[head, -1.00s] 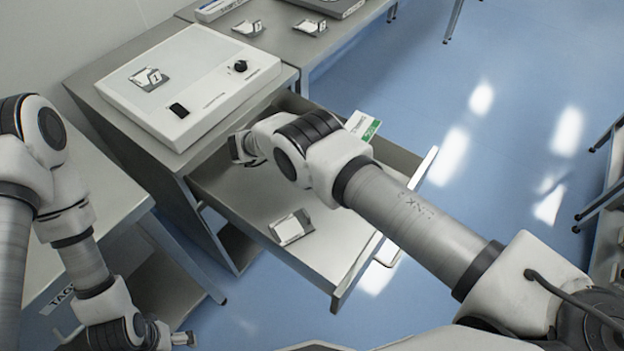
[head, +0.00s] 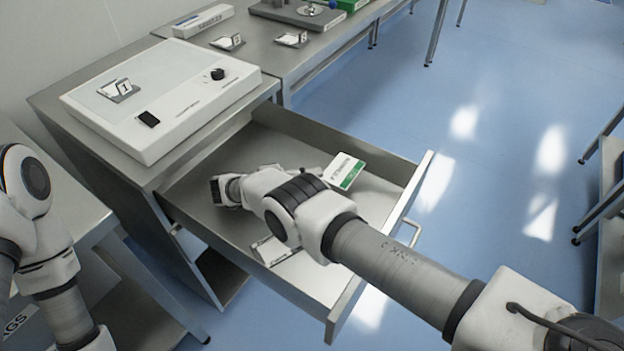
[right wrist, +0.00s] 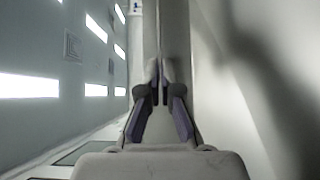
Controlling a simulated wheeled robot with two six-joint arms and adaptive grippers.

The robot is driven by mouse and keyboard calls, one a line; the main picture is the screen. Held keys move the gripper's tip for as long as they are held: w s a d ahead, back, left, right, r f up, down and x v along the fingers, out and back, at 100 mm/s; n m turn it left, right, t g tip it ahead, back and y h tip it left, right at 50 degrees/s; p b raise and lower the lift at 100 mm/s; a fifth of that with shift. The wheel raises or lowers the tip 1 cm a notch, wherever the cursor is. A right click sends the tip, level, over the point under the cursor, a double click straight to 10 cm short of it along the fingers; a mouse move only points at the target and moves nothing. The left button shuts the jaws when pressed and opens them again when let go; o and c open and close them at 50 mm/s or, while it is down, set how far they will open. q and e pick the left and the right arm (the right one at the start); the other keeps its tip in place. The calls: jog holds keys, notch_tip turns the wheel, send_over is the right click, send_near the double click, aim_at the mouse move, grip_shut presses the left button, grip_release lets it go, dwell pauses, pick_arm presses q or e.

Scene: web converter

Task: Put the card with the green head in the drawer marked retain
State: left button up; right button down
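The white card with a green band (head: 345,171) shows in the head view above the open drawer (head: 385,195), beside my right wrist. My right gripper (head: 318,173) is mostly hidden behind my wrist at the card's left end. In the right wrist view its fingers (right wrist: 161,100) are close together around a thin upright piece, which appears to be the card edge-on. I cannot tell whether the card touches the drawer floor. No "retain" mark is readable on the drawer. My left gripper is out of view; only its arm shows at the left.
A small holder with a white card (head: 272,250) lies in the drawer, partly behind my right arm. Two more holders (head: 228,42) stand on the back table. Drawer walls surround my right wrist.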

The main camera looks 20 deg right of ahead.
jog(key=shift+s+f, duration=0.1)
jog(key=shift+f+b, duration=0.45)
jog(key=shift+b, duration=0.15)
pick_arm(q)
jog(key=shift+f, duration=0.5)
pick_arm(e)
jog(key=c, duration=1.3)
grip_release()
jog(key=shift+r, duration=0.1)
